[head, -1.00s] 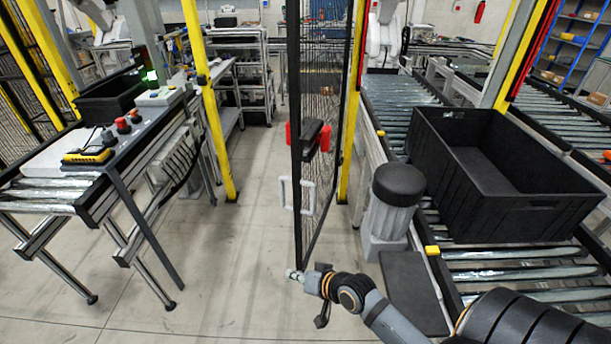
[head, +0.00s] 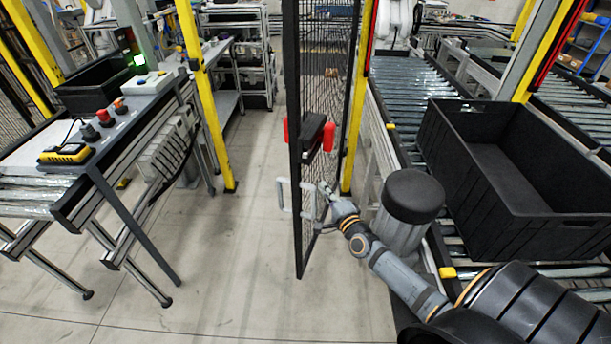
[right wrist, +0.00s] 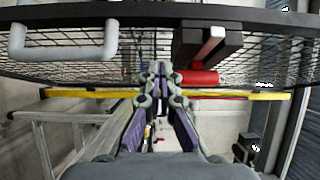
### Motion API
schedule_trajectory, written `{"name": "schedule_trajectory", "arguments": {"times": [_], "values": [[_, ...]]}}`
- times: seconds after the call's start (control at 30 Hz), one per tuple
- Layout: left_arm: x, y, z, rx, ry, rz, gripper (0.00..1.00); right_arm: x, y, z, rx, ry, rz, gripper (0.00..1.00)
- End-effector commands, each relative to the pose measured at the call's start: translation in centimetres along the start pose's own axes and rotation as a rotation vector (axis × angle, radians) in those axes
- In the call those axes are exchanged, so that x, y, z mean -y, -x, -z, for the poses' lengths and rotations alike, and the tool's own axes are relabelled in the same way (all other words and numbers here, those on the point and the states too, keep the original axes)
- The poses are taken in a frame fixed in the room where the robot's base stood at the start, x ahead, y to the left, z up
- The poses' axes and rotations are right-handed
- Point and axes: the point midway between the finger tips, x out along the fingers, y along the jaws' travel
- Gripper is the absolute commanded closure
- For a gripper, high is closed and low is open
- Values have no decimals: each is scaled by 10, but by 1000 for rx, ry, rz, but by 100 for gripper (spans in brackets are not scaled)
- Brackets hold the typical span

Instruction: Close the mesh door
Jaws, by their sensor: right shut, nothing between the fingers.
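The mesh door (head: 295,225) stands open in the head view, its black near edge toward me and its far side by the right yellow post. It carries a pale grey handle (head: 282,193) and a black latch (head: 311,126) with red parts. My right gripper (head: 325,188) is shut and empty, on the door's right side near handle height. In the right wrist view the fingertips (right wrist: 157,72) are close to the mesh door (right wrist: 110,13), between the handle (right wrist: 60,50) and the red latch part (right wrist: 197,77). I cannot tell if they touch. My left gripper is not in view.
Yellow posts stand left (head: 206,110) and right (head: 358,110) of the doorway. A roller conveyor with a black crate (head: 500,185) lies to the right, beside a black-capped cylinder (head: 412,195). A control bench (head: 120,140) stands left. The floor left of the door is clear.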

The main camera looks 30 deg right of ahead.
Motion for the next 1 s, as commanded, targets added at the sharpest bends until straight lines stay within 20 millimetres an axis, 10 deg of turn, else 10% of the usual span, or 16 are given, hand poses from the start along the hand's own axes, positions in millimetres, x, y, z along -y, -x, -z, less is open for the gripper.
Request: {"name": "schedule_trajectory", "arguments": {"times": [0.33,1.0], "values": [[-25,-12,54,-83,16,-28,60,0,-68,-11,0,-6,1,100],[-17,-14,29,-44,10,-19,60,0,-85,-30,0,0,-1,100]]}}
